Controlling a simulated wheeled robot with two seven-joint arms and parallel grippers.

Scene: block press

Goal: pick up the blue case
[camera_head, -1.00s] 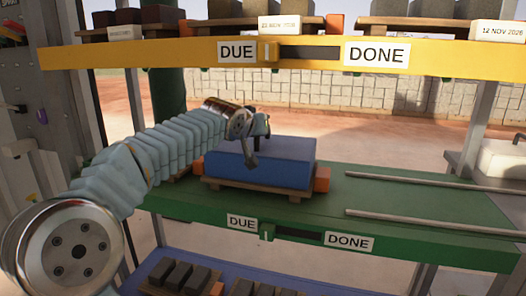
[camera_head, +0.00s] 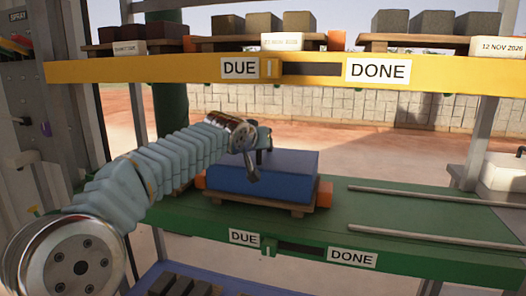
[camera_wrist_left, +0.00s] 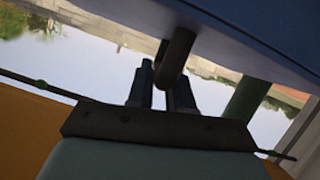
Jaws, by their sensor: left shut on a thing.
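The blue case (camera_head: 265,182) is a box with a flat top on a wooden pallet (camera_head: 300,210) on the green shelf, between orange blocks at the pallet's ends. My left gripper (camera_head: 254,166) is at the case's upper left part and is shut on its dark handle. In the left wrist view, the handle (camera_wrist_left: 176,55) lies between the fingers (camera_wrist_left: 163,92), with the blue case (camera_wrist_left: 260,30) filling the upper right. I cannot tell whether the case rests fully on the pallet or is slightly raised. My right gripper is not in view.
The yellow shelf (camera_head: 200,72) above carries pallets of blocks. The green shelf (camera_head: 400,215) has two metal rails (camera_head: 430,193) at right and DUE and DONE labels on its front. A blue shelf with dark blocks (camera_head: 172,285) lies below. A grey post stands at left.

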